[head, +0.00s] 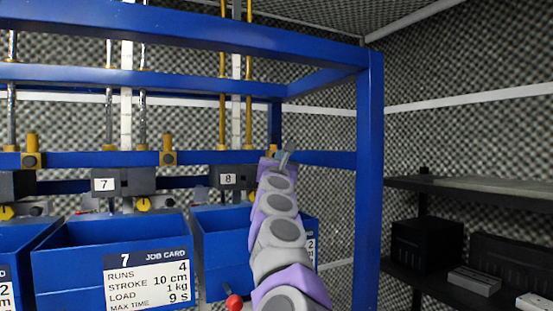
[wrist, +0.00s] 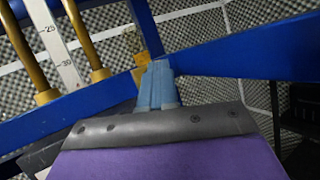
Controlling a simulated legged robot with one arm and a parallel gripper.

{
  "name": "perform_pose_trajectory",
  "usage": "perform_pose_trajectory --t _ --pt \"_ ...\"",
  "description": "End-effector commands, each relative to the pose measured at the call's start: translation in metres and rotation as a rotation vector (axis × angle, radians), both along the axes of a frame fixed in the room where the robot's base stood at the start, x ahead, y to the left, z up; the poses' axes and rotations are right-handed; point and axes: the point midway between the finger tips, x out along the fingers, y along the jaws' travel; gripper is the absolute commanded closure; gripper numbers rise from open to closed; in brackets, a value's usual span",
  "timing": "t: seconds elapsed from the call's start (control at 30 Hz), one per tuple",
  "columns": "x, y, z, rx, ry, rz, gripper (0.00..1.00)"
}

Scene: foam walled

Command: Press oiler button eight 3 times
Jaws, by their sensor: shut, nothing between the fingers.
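The dark box labelled 8 (head: 228,180) hangs under the blue rail, just left of my gripper in the head view. A brass fitting (head: 273,136) stands on the rail right of box 8, perhaps its oiler. My gripper (head: 286,157) is in front of that fitting and hides its lower part, so I see no button on it. In the wrist view the fitting (wrist: 142,60) rises just behind the fingertips. There my gripper (wrist: 158,70) is shut and empty, its blue-grey fingers together. I cannot tell whether the fingertips touch anything.
Similar brass fittings (head: 168,150) with dark round faces stand along the rail. Box 7 (head: 105,184) is to the left. Blue bins (head: 65,250) with job cards sit below. A blue post (head: 369,180) rises right of my arm. A dark shelf (head: 480,190) is far right.

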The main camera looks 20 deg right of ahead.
Motion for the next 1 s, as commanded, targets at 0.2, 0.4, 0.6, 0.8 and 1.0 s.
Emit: perform_pose_trajectory --t 0.2,0.4,0.6,0.8,1.0 --pt "-0.004 0.0 -0.001 0.001 -0.001 0.002 1.0" --pt "-0.015 0.0 -0.001 0.001 -0.003 0.003 1.0" --pt "-0.018 0.0 0.001 -0.001 -0.001 0.001 1.0" --pt "-0.018 -0.001 0.001 -0.001 -0.001 0.001 1.0" --pt "-0.029 -0.001 -0.001 0.002 -0.002 0.002 1.0"
